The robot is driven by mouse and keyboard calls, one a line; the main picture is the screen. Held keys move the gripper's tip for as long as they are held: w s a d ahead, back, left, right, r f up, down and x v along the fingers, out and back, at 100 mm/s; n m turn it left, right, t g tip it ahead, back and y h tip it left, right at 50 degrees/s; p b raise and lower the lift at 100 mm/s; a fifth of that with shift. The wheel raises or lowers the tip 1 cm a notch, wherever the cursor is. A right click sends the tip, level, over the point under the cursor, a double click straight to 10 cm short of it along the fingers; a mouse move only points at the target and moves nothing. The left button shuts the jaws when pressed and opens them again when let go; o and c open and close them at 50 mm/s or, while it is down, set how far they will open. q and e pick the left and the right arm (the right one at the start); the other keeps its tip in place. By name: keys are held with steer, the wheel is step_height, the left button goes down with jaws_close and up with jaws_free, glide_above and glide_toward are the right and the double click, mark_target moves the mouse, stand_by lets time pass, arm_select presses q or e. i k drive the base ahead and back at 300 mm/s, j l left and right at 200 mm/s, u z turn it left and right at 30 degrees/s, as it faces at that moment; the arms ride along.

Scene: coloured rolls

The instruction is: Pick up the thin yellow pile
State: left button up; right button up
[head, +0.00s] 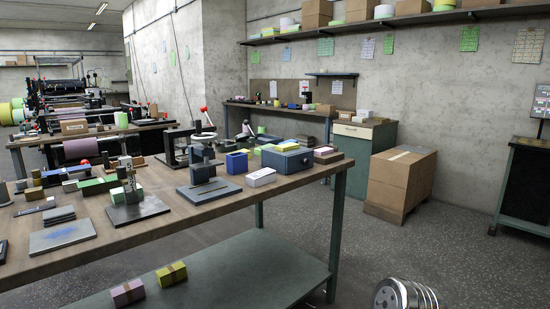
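A small yellow pile (172,274) with a brown band around it lies on the green lower shelf (245,268) of the near workbench. A similar pink pile (127,292) with a brown band lies just left of it, apart from it. A flat yellow-topped piece (287,146) also shows at the far right part of the workbench top, by a blue-grey box. I cannot tell how thin it is.
The workbench top (150,222) above the shelf holds stamping tools, blocks and a white box (261,177). The bench leg (335,238) stands at the shelf's right end. Cardboard boxes (401,180) stand on the floor behind.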

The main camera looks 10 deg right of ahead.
mark_target(291, 146)
steer(key=i+l, duration=0.15)
steer(key=l, duration=0.2)
steer(key=i+l, duration=0.15)
steer(key=l, duration=0.25)
steer(key=i+l, duration=0.15)
steer(key=l, duration=0.2)
steer(key=i+l, duration=0.1)
steer(key=l, duration=0.25)
steer(key=i+l, duration=0.15)
steer(key=l, duration=0.25)
steer(key=i+l, duration=0.15)
steer(key=l, duration=0.2)
steer(key=i+l, duration=0.15)
steer(key=l, duration=0.25)
